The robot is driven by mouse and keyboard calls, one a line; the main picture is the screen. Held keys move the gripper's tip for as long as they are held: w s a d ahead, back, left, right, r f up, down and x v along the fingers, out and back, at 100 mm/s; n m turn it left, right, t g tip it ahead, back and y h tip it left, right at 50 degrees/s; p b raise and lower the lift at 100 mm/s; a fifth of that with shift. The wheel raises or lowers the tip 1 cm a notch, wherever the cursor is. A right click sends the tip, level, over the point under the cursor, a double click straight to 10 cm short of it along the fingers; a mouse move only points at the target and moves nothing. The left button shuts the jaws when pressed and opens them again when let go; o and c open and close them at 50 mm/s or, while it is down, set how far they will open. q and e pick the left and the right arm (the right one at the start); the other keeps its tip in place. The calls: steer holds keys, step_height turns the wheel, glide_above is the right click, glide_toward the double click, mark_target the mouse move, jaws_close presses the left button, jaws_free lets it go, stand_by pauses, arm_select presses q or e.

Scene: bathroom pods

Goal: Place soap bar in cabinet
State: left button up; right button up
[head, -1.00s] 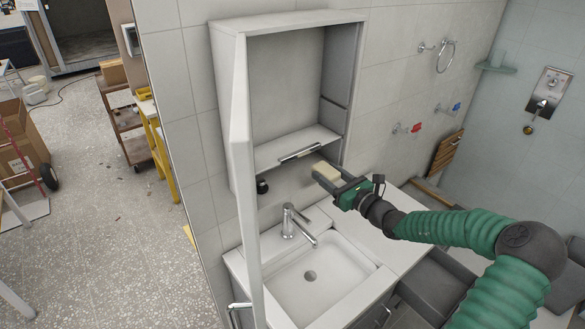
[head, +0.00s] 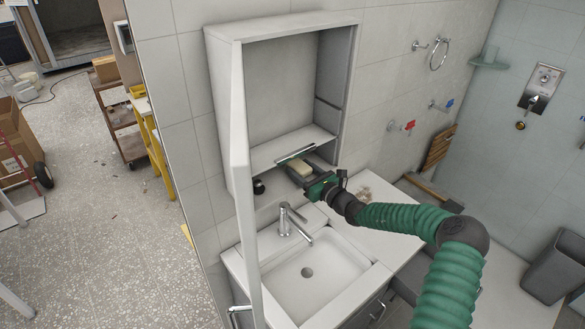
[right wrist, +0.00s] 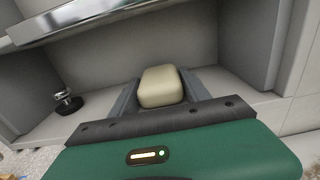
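The cream soap bar (head: 301,169) is held between the fingers of my right gripper (head: 296,173). It also shows in the right wrist view (right wrist: 160,86), between the two grey fingers (right wrist: 161,95). In the head view the soap bar appears just below the cabinet shelf's (head: 270,155) front edge. In the right wrist view a metal strip (right wrist: 130,14) crosses above the soap bar. My left gripper is not in view.
A small black knob-like item (head: 258,186) sits left of the gripper, also in the right wrist view (right wrist: 67,100). The faucet (head: 288,218) and sink basin (head: 315,270) are below. The open door edge stands left of the gripper.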

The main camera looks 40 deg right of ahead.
steer(key=shift+o, duration=1.3)
steer(key=shift+a+r, duration=0.1)
steer(key=shift+r, duration=0.1)
